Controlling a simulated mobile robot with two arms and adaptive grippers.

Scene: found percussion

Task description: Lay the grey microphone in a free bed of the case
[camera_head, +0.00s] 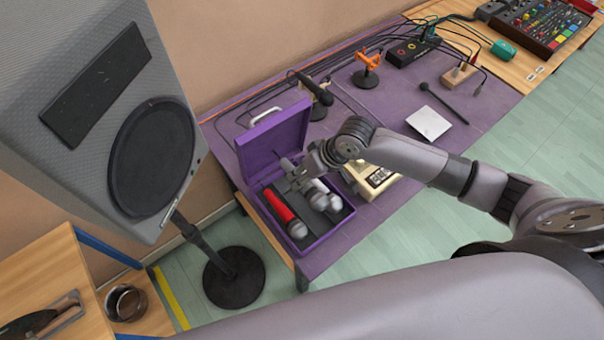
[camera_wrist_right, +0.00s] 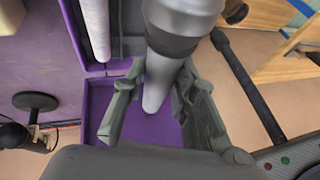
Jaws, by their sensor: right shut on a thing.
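The purple case (camera_head: 313,246) stands open on the table, lid raised at the back. A red microphone (camera_head: 280,207) lies in its left bed. A silver microphone (camera_head: 335,201) lies on the right side of the case; its pale handle also shows in the right wrist view (camera_wrist_right: 97,28). My right gripper (camera_head: 300,178) is over the case, shut on the grey microphone (camera_head: 318,199). In the right wrist view, the grey microphone (camera_wrist_right: 170,55) passes between the fingers (camera_wrist_right: 155,105). I cannot tell whether it touches the bed below. My left gripper is not in view.
A loudspeaker (camera_head: 153,155) on a stand is close left of the case. A cream box (camera_head: 372,180) is close right. A black microphone on a stand (camera_head: 317,92) is behind the lid. A white sheet (camera_head: 429,123) lies farther right, with cables at the back.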

